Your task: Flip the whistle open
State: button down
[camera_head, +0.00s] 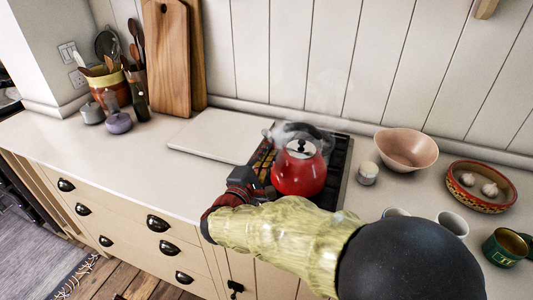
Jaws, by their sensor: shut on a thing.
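The red kettle (299,172) stands upright on the dark stove top, with its black lid knob and dark handle at the top. My gripper (264,163) is at the kettle's left side, low near its spout side, and is shut. Its fingers are dark and small in this view. The whistle is too small and too covered by my gripper to make out clearly, so I cannot tell its angle. Faint steam shows above the kettle.
A white board (213,137) lies left of the stove. A white jar (367,173), pink bowl (406,148), patterned dish (480,199) of garlic and green mug (506,247) stand to the right. Wooden boards (167,60) lean at the wall.

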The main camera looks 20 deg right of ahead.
jog(key=c, duration=2.2)
grip_release()
jog(key=shift+a, duration=0.1)
jog(key=v, duration=1.2)
